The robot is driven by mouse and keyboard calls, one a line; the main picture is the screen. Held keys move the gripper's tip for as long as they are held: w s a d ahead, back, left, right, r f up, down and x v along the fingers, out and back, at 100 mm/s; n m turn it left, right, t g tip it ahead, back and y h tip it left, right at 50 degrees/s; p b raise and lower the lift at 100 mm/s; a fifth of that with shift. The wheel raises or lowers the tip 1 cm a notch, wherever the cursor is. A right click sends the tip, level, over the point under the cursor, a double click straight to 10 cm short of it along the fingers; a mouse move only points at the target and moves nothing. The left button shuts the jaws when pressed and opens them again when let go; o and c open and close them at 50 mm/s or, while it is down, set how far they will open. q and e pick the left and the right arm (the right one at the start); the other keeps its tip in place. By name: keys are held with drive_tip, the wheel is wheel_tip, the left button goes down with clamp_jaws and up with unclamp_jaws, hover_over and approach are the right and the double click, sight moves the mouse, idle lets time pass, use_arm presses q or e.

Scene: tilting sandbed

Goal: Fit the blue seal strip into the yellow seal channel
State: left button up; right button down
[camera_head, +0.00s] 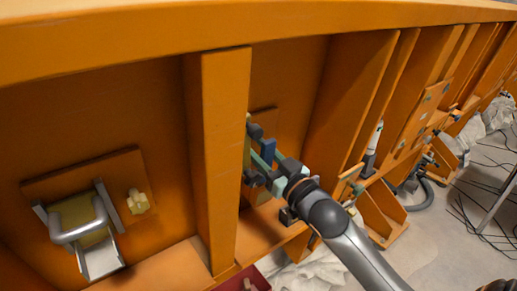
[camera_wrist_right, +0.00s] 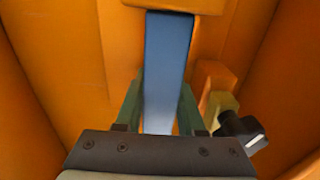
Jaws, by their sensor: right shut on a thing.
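The blue seal strip (camera_head: 268,150) is upright in the bay right of the orange post. It also shows in the right wrist view (camera_wrist_right: 166,65), long and flat, running up between the green fingers. My right gripper (camera_head: 261,165) is shut on it, and the fingers also show in the wrist view (camera_wrist_right: 161,108). A narrow yellowish upright piece (camera_head: 247,143), perhaps the yellow seal channel, shows beside the post, partly hidden by it. I cannot tell whether the strip touches the channel. My left gripper is not in view.
The orange post (camera_head: 222,150) stands close left of my right gripper. A metal handle (camera_head: 78,231) and a small yellow knob (camera_head: 138,201) sit on the left panel. A black knob (camera_wrist_right: 240,133) is right of the fingers in the wrist view.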

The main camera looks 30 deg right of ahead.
sight(256, 169)
drive_tip(key=shift+w+f+b, duration=0.15)
drive_tip(key=shift+f+b, duration=0.4)
drive_tip(key=shift+f, duration=0.5)
drive_tip(key=shift+w+f+b, duration=0.2)
drive_tip(key=shift+f+b, duration=0.3)
drive_tip(key=shift+f, duration=0.55)
drive_tip(key=shift+w+f+b, duration=0.15)
drive_tip(key=shift+f+b, duration=0.4)
drive_tip(key=shift+f, duration=0.5)
unclamp_jaws()
idle(0.5)
drive_tip(key=shift+r, duration=0.1)
